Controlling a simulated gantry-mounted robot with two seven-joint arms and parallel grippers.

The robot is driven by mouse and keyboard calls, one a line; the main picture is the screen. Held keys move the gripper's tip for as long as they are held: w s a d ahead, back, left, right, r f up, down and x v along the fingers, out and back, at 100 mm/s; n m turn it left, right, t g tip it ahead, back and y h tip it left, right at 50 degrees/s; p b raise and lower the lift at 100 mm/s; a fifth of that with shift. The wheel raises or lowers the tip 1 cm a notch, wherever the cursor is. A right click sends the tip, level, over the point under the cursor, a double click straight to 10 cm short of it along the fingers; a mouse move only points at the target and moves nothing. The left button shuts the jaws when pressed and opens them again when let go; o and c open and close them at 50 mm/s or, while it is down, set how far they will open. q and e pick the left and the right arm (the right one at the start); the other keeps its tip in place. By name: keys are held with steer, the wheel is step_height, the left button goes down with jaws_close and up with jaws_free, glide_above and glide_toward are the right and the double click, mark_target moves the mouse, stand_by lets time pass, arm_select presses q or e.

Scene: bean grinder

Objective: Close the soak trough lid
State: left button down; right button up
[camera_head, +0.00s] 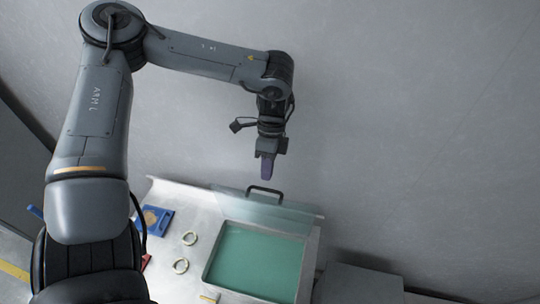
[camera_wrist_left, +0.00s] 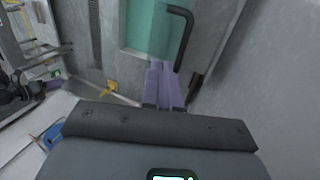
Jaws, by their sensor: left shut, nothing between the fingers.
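The soak trough (camera_head: 209,270) is a rectangular basin of green liquid set in a light metal counter. Its translucent lid (camera_head: 290,219) stands raised along the trough's far edge, with a dark bar handle (camera_head: 265,189) at its top. In the left wrist view the lid (camera_wrist_left: 146,28) is a green-tinted pane and the handle (camera_wrist_left: 184,38) is a black bent bar. My left gripper (camera_head: 266,176) is shut and empty, with its purple fingers pointing down just above the handle in the head view. In the wrist view the fingertips (camera_wrist_left: 160,66) are near the handle; contact cannot be told. My right gripper is not in view.
Two pale rings (camera_head: 189,239) (camera_head: 181,266) lie on the counter left of the trough. A blue tray (camera_head: 164,220) with a round tan item is farther left. A grey box (camera_head: 358,285) stands right of the counter. A plain grey wall is behind.

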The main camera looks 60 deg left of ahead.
arm_select(q)
steer(key=shift+p+x, duration=0.4)
steer(key=shift+x, duration=1.9)
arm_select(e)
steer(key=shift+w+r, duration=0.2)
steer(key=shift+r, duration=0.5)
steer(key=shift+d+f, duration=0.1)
